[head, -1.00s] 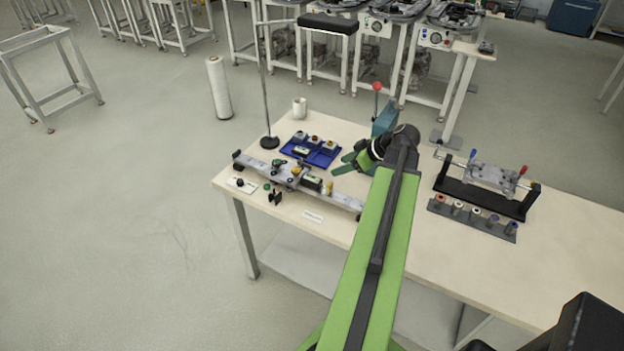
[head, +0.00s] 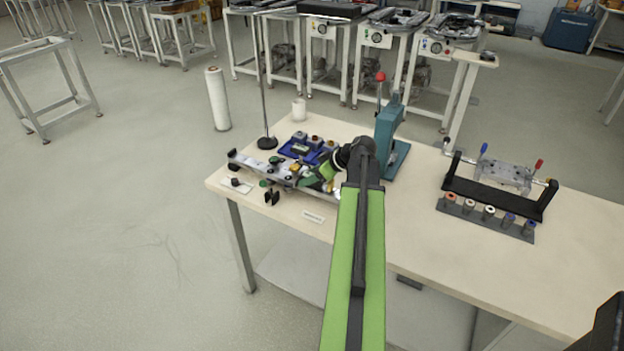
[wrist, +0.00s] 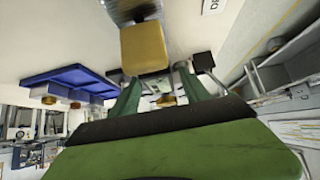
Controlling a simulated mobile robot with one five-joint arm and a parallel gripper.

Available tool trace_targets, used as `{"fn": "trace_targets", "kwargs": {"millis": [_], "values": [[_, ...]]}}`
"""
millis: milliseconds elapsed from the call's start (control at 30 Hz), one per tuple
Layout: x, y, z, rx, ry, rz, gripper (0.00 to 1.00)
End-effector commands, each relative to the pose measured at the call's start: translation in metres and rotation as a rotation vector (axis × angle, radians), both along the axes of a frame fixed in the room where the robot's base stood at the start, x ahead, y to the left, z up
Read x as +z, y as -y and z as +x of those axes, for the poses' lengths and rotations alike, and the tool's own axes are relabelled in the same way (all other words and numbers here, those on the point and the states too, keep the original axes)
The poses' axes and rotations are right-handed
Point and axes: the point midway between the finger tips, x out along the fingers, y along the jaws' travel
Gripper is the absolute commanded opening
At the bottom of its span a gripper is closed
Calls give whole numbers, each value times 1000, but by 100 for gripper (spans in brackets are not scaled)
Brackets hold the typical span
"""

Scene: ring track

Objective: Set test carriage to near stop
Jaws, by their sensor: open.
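The silver rail (head: 250,163) lies along the front left of the table, with a carriage on it near its middle. My gripper (head: 305,182) is low over the right part of the rail. Its arm hides part of that stretch. In the wrist view my gripper (wrist: 160,82) is open, its two green fingers apart. A yellow block (wrist: 143,47) stands close beyond the fingertips, and a small pale piece shows between the fingers. I cannot tell whether the fingers touch anything. A small label (head: 313,216) lies in front of the rail; its text is unreadable.
A blue tray (head: 290,149) with small parts sits just behind the rail. A teal press (head: 388,130) with a red knob stands behind my arm. A black fixture (head: 490,197) and a row of spools (head: 488,212) are at right.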

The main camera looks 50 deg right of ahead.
Motion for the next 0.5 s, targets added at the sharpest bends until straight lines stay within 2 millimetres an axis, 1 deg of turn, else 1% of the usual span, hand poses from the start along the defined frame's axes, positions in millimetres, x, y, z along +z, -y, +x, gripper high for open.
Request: {"fn": "trace_targets", "kwargs": {"millis": [100,500], "values": [[1,0,0,0,0,0,55],[1,0,0,1,0,-1,2]]}}
